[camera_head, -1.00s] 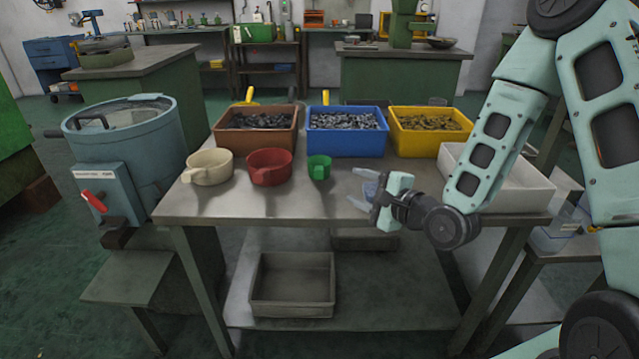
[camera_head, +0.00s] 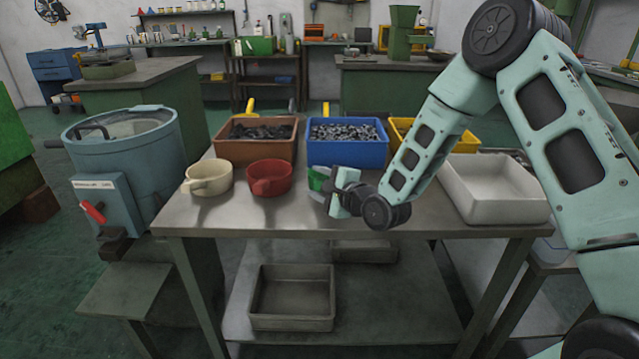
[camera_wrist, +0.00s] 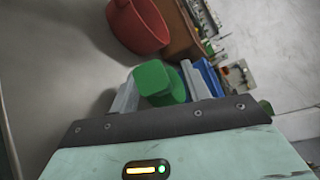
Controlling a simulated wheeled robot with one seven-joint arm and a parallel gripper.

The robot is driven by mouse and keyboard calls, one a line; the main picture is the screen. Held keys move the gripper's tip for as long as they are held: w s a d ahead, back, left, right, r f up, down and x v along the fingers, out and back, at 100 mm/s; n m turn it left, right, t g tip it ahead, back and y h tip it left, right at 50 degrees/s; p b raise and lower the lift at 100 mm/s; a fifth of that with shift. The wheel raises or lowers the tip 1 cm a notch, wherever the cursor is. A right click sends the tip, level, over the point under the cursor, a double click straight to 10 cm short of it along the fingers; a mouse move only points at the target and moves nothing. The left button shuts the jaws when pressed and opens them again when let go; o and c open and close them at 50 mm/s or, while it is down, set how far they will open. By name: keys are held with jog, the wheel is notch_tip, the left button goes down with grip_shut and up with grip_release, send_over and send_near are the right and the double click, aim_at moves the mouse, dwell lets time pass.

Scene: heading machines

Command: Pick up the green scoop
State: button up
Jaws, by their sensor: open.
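The green scoop (camera_head: 318,179) stands on the metal table in front of the blue bin, partly hidden behind my gripper in the head view. In the wrist view the green scoop (camera_wrist: 160,83) shows between the two fingers, its handle toward me. My gripper (camera_head: 324,183) is open, with its fingers at the scoop's near side. In the wrist view my gripper (camera_wrist: 160,95) has one finger on each side of the scoop; I cannot tell whether they touch it.
A red scoop (camera_head: 270,178) and a cream scoop (camera_head: 208,178) stand to the left on the table (camera_head: 250,215). Behind are a brown bin (camera_head: 254,151), a blue bin (camera_head: 346,153) and a yellow bin (camera_head: 462,144), holding metal parts. A white tray (camera_head: 495,207) sits at the right.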

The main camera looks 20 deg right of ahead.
jog(key=shift+w, duration=0.1)
jog(key=shift+c, duration=0.4)
grip_shut()
